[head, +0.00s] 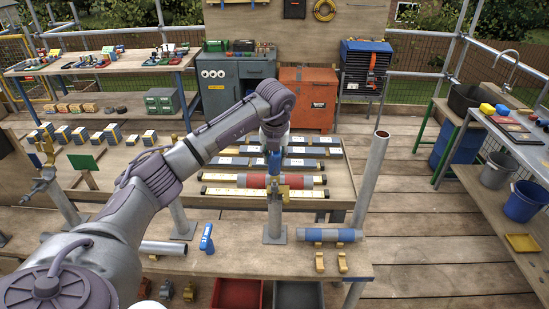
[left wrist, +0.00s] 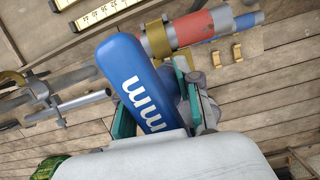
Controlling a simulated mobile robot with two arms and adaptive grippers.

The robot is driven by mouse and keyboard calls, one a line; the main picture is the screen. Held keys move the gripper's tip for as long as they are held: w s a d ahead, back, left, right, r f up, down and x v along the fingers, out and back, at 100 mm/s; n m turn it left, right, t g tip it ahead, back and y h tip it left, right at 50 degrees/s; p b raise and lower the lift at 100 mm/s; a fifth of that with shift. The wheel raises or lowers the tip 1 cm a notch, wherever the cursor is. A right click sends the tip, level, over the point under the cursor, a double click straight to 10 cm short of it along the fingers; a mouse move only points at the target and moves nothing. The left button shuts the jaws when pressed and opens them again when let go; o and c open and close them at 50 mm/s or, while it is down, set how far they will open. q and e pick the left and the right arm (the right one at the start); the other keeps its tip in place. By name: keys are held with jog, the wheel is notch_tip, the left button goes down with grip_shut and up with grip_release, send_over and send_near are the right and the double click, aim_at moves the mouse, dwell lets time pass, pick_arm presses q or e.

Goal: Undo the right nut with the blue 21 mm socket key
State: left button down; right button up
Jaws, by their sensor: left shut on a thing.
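My left gripper (head: 275,152) reaches over the middle of the bench and points down. It is shut on a blue key (head: 274,165). In the left wrist view the blue key (left wrist: 132,75) lies between the green fingers of the gripper (left wrist: 155,105). White "mm" lettering shows on it; the number is hidden. Below the key in the head view is a brass-coloured fitting (head: 279,191) near an upright grey post (head: 275,220). I cannot tell whether the key touches the fitting, and no nut shows clearly. My right gripper is not in view.
Another blue tool (head: 206,238) stands on the bench's front strip. A grey and blue tube (head: 330,235) lies to the right, with two small yellow clips (head: 319,262) before it. A tall grey pipe (head: 372,180) rises at the right.

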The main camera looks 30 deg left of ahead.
aim_at(277, 183)
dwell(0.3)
